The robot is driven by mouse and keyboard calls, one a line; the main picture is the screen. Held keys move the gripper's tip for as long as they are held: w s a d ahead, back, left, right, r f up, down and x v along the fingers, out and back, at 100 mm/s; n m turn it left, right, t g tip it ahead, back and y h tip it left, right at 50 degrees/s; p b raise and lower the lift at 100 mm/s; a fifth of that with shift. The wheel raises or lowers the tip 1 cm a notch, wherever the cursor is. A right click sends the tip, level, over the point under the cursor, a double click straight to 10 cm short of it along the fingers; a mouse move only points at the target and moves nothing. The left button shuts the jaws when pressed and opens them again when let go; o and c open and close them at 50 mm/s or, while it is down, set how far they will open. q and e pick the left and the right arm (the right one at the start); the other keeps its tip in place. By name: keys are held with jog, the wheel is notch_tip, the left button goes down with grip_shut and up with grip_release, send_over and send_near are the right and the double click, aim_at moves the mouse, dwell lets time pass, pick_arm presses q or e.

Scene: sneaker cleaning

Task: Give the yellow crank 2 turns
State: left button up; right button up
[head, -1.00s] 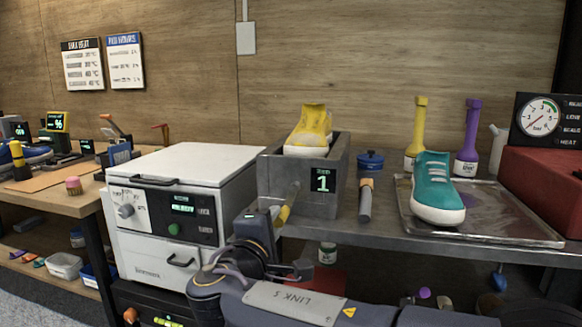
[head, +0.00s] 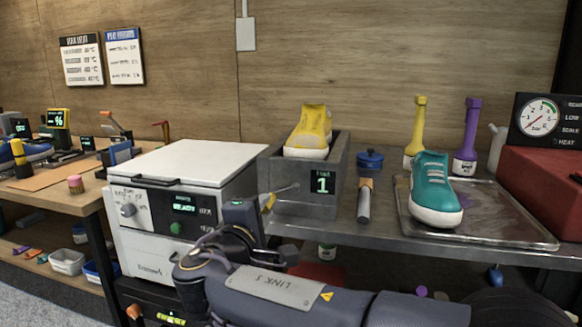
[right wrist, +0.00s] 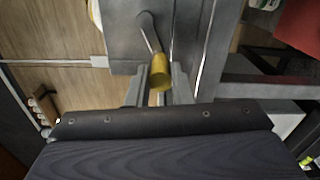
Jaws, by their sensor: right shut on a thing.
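The yellow crank handle (head: 268,201) sticks out on a metal arm from the front of a grey box (head: 293,185). The box's small display (head: 322,182) reads 1, and a yellow sneaker (head: 308,131) sits in its top. My right gripper is shut on the crank handle; in the right wrist view the yellow handle (right wrist: 160,73) sits between the two fingers (right wrist: 160,90), with the metal crank arm (right wrist: 149,32) running up from it. In the head view my right arm hides part of the hand. My left gripper is not in view.
A white machine (head: 185,165) stands close on the left of the box. A brush with a wooden handle (head: 365,192), a blue-lidded jar (head: 370,160) and a teal sneaker (head: 435,190) on a metal tray (head: 490,229) are to the right.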

jog(key=shift+r, duration=0.15)
jog(key=shift+w+a+r+p, duration=0.1)
jog(key=shift+a+r+p, duration=0.15)
jog(key=shift+r+p, duration=0.4)
jog(key=shift+r+p, duration=0.45)
jog(key=shift+r, duration=0.35)
jog(key=shift+r, duration=0.15)
jog(key=shift+d+r+p, duration=0.35)
jog(key=shift+r+p, duration=0.15)
jog(key=shift+r, duration=0.1)
